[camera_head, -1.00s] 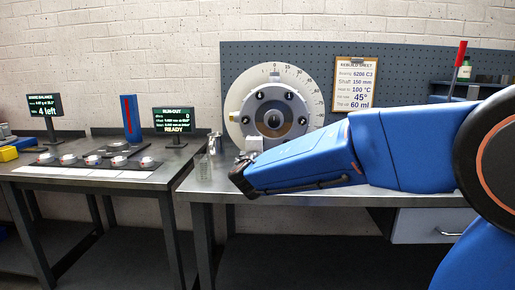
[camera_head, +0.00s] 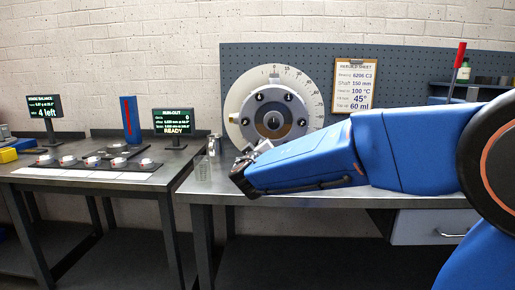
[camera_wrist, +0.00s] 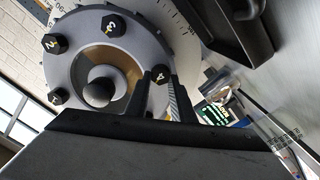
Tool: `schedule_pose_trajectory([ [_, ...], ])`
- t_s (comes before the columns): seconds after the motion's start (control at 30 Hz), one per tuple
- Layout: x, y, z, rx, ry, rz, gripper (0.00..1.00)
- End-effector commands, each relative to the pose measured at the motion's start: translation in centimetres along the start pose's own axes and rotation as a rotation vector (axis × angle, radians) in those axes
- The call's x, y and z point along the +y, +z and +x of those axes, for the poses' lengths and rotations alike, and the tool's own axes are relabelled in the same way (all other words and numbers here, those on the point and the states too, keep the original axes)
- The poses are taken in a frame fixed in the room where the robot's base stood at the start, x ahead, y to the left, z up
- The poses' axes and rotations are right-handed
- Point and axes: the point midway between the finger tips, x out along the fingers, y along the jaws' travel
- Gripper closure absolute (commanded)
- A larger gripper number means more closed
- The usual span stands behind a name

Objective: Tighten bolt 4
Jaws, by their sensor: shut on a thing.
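The rotor's grey hub (camera_head: 272,93) stands upright in front of a pale dial disc (camera_head: 235,98) on the right bench. Numbered black bolts ring the hub. In the wrist view, bolt 2 (camera_wrist: 55,43), bolt 3 (camera_wrist: 113,25) and bolt 4 (camera_wrist: 160,74) show, with the central shaft end (camera_wrist: 97,92). My gripper (camera_wrist: 159,80) has its two dark fingers at either side of bolt 4 and is shut on it. In the head view, my gripper (camera_head: 252,150) is at the hub's lower edge and bolt 4 is hidden.
A clear beaker (camera_head: 203,170) stands left of my gripper on the bench. A run-out screen (camera_head: 173,121) reads READY; a balance screen (camera_head: 44,106) reads "4 left". A rebuild sheet (camera_head: 354,83) hangs on the pegboard. The left table (camera_head: 60,183) holds several round pieces.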

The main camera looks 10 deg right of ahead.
Motion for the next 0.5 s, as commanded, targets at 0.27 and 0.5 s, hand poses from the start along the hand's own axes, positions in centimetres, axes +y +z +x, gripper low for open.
schedule_pose_trajectory([
  [0.27,0.01,0.06,-0.01,-0.001,-0.001,0.131,1.00],
  [0.5,0.02,0.07,-0.01,-0.001,-0.002,0.177,1.00],
])
